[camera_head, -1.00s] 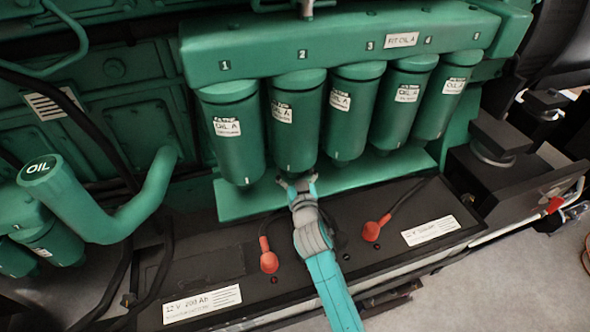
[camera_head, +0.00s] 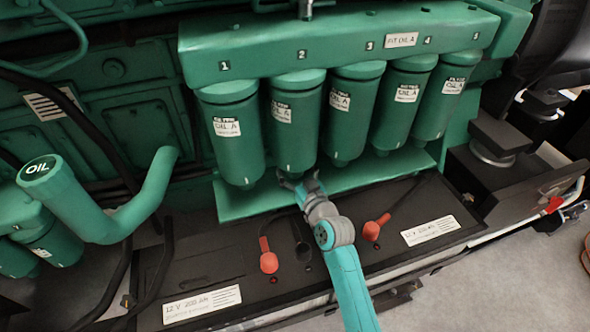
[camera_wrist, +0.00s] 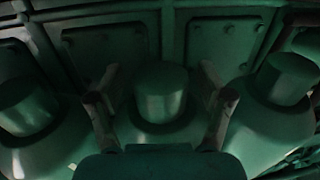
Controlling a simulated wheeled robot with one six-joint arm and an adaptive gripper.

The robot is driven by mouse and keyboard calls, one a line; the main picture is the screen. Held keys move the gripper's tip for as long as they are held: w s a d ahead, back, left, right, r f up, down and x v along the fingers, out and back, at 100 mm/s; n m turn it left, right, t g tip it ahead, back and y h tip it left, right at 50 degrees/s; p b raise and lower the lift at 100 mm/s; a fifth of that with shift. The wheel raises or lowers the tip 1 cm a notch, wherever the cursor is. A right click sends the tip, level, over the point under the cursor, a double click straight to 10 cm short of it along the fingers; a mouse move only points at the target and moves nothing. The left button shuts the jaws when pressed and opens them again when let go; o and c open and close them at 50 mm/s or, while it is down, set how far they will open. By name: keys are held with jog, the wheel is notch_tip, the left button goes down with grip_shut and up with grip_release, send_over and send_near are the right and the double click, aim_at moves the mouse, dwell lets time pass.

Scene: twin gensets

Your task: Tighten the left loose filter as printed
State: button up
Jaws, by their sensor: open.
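Several green oil filters hang in a row under a green header (camera_head: 340,42) stamped with numbers. Filter 1 (camera_head: 238,150) is at the left, filter 2 (camera_head: 296,145) beside it, and filter 3 (camera_head: 347,125) follows. Their labels read OIL A. A header plate (camera_head: 402,40) reads FIT OIL A. I cannot tell which filters are loose. My gripper (camera_head: 298,180) is open just below filter 2's bottom end. In the wrist view, a filter's round bottom stub (camera_wrist: 160,92) appears between my spread fingers, with gaps on both sides. Neighbouring filter ends (camera_wrist: 25,105) flank it.
A green shelf (camera_head: 240,200) lies below the filters. Beneath are black battery boxes (camera_head: 205,265) with red terminal caps (camera_head: 268,262) and cables. A green OIL filler pipe (camera_head: 110,222) stands at the left. Grey floor (camera_head: 500,285) is clear at the lower right.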

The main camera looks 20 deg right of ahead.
jog(key=shift+d+n+g+y, duration=0.1)
jog(key=shift+n+g+y, duration=0.2)
jog(key=shift+n+y, duration=0.75)
jog(key=shift+n+y, duration=0.25)
jog(key=shift+y, duration=0.7)
jog(key=shift+n+g+y, duration=0.3)
jog(key=shift+g+y, duration=0.1)
jog(key=shift+y, duration=0.1)
jog(key=shift+a, duration=0.2)
jog(key=shift+m+t+h, duration=0.3)
jog(key=shift+m+h, duration=0.1)
jog(key=shift+h, duration=0.2)
jog(key=shift+h, duration=0.3)
jog(key=shift+m+h, duration=0.7)
jog(key=shift+h, duration=0.1)
jog(key=shift+m+t+h, duration=0.4)
jog(key=shift+m+h, duration=0.7)
jog(key=shift+h, duration=0.6)
jog(key=shift+m+h, duration=0.8)
jog(key=shift+h, duration=0.5)
